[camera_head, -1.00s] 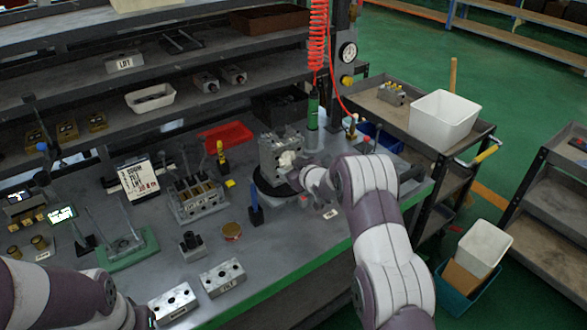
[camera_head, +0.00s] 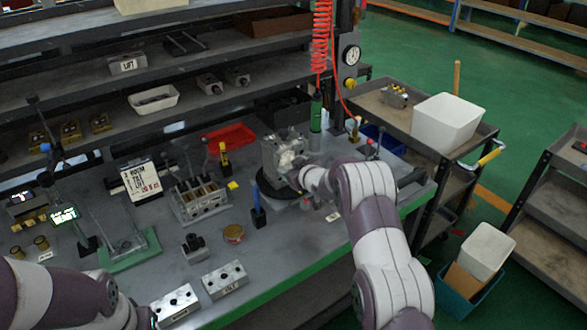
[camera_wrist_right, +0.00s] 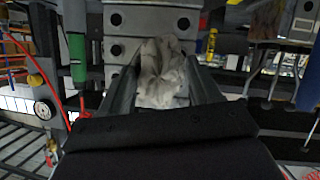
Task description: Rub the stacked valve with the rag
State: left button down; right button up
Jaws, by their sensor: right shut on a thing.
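The stacked valve (camera_head: 270,153) is a grey metal block stack on a dark round stand on the bench. In the right wrist view its face with round holes (camera_wrist_right: 117,48) fills the top middle. My right gripper (camera_wrist_right: 160,78) is shut on the crumpled off-white rag (camera_wrist_right: 160,62). The rag lies in front of the valve face and seems to touch it; in the head view it is a pale patch (camera_head: 288,158) at the valve's right side. My right wrist partly hides the stand. My left arm shows at the bottom left, its gripper out of view.
A red tray (camera_head: 229,136) lies behind the valve. A blue-handled tool (camera_head: 258,212) stands left of it. A green bottle (camera_head: 316,113) and red coiled hose (camera_head: 321,35) are behind. Two valve blocks (camera_head: 224,279) lie at the front edge. A white bin (camera_head: 446,122) sits on the right cart.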

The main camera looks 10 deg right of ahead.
jog(key=shift+w+d, duration=0.3)
jog(key=shift+d, duration=0.05)
jog(key=shift+s+a+r, duration=0.1)
jog(key=shift+s+a, duration=0.05)
jog(key=shift+a, duration=0.25)
dwell(0.6)
jog(key=s, duration=0.1)
jog(key=s+d, duration=0.1)
jog(key=s, duration=0.1)
jog(key=s+d, duration=0.1)
jog(key=s, duration=0.1)
jog(key=shift+s, duration=0.25)
